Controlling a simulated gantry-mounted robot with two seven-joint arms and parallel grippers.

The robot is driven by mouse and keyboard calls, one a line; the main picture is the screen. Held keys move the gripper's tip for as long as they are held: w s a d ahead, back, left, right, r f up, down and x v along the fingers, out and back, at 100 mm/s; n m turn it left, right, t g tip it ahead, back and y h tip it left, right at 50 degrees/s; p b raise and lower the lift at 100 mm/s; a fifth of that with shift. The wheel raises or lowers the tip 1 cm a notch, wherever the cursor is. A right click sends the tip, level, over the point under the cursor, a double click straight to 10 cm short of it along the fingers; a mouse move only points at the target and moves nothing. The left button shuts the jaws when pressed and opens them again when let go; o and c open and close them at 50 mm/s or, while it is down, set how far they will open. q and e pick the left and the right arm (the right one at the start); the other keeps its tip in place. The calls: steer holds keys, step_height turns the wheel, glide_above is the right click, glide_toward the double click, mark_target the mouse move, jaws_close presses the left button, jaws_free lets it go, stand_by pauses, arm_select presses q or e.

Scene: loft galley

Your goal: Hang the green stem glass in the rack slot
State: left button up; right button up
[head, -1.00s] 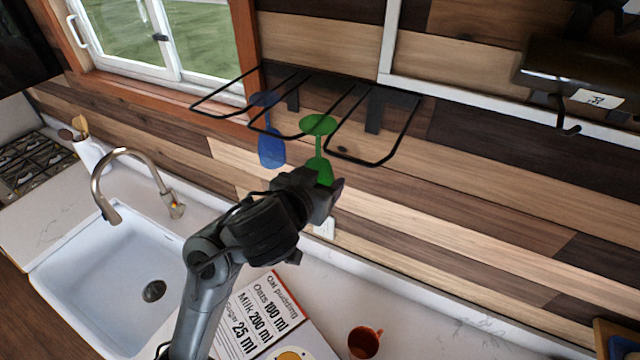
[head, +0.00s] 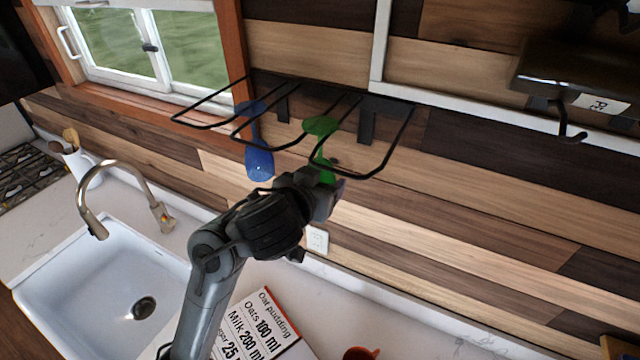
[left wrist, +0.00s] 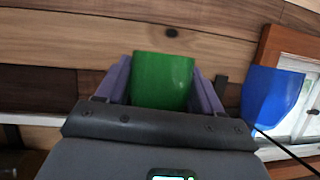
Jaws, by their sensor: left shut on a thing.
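The green stem glass (head: 320,126) is upside down, foot up and bowl down, at the wall rack. My left gripper (head: 330,188) is shut on its bowl from below; in the left wrist view the green bowl (left wrist: 162,80) sits between the two fingers (left wrist: 160,88). The black wire rack (head: 385,160) has several U-shaped loops. The glass's foot overlaps the wires near the gap between the middle and right loops; I cannot tell if it is above or below them. My right gripper is not in view.
A blue stem glass (head: 258,160) hangs upside down just left of the green one, also in the left wrist view (left wrist: 272,97). Below are a sink (head: 60,285), a faucet (head: 125,172), a recipe board (head: 255,325) and an orange-brown mug (head: 361,353). A hook (head: 565,130) is at right.

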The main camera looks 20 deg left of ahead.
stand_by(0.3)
arm_select(q)
steer(key=o, duration=1.2)
